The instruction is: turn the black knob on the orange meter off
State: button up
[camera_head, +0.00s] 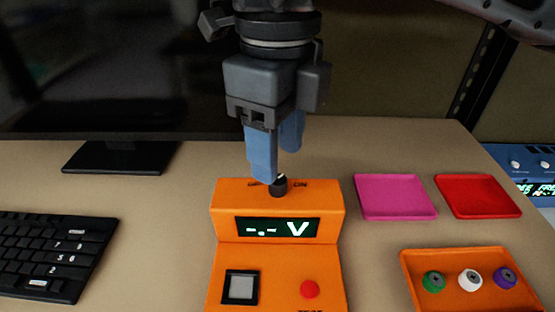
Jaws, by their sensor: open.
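The orange meter (228,226) stands on the table at the bottom middle. Its dark display (277,228) shows "-.- V". The black knob (279,186) sits on its top face, with "ON" printed to the knob's right and the label to its left partly hidden. My gripper (275,170) points down from above with its blue fingers at the knob, the left finger in front and just left of it. The gripper is open. I cannot tell whether a finger touches the knob. The meter's front has a grey square button (241,288) and a red button (310,289).
A black keyboard (50,255) lies at the left, and a monitor on a black stand (122,157) is behind. Pink (395,196) and red (478,196) trays lie right of the meter. An orange tray (425,257) holds green, white and purple round pieces. A blue device (528,165) is at the far right.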

aim_at(278, 185)
jog(key=shift+f+p, duration=0.3)
jog(key=shift+f, duration=1.75)
jog(key=shift+c, duration=0.2)
grip_shut()
